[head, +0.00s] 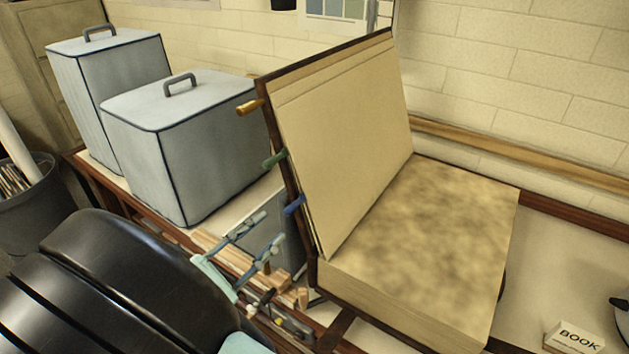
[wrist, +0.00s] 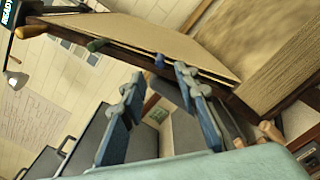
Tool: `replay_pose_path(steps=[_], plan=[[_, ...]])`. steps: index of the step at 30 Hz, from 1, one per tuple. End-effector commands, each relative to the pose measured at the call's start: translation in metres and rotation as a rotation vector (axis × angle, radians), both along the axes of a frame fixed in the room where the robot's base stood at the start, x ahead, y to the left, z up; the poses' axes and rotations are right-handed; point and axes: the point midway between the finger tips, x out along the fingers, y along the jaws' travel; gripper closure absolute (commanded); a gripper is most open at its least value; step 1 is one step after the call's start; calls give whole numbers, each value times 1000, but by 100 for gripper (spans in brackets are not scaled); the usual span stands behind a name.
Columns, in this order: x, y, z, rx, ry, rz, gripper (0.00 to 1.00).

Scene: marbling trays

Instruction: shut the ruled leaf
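A large book stands open. Its raised leaf (head: 345,125) is a tan panel with a dark edge, leaning back near upright, with faint lines across its top. The brown-mottled block (head: 440,230) lies flat at its right. Gold (head: 250,108), green (head: 275,159) and blue (head: 294,205) tabs stick out from the leaf's left edge. In the wrist view the leaf (wrist: 130,30) shows edge-on, with the blue tab (wrist: 159,61) nearest the fingers. My gripper (head: 271,229) is open and empty, below and left of the blue tab, apart from it; it also shows in the wrist view (wrist: 158,76).
Two grey lidded boxes (head: 185,140) (head: 118,80) stand left of the leaf. Wooden pieces (head: 235,252) lie under my gripper. A white "BOOK" card (head: 574,338) sits at the lower right. A brick wall (head: 530,80) is behind. The pale tabletop right of the block is mostly clear.

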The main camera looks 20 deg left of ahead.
Motion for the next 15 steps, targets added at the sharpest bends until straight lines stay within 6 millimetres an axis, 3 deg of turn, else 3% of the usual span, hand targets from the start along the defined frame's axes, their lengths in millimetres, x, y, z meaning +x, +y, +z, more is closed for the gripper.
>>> replay_pose_path(steps=[9, 15], plan=[[58, -18, 2, 0, 0, -5, 71], [77, -23, 1, -1, 0, -3, 71]])
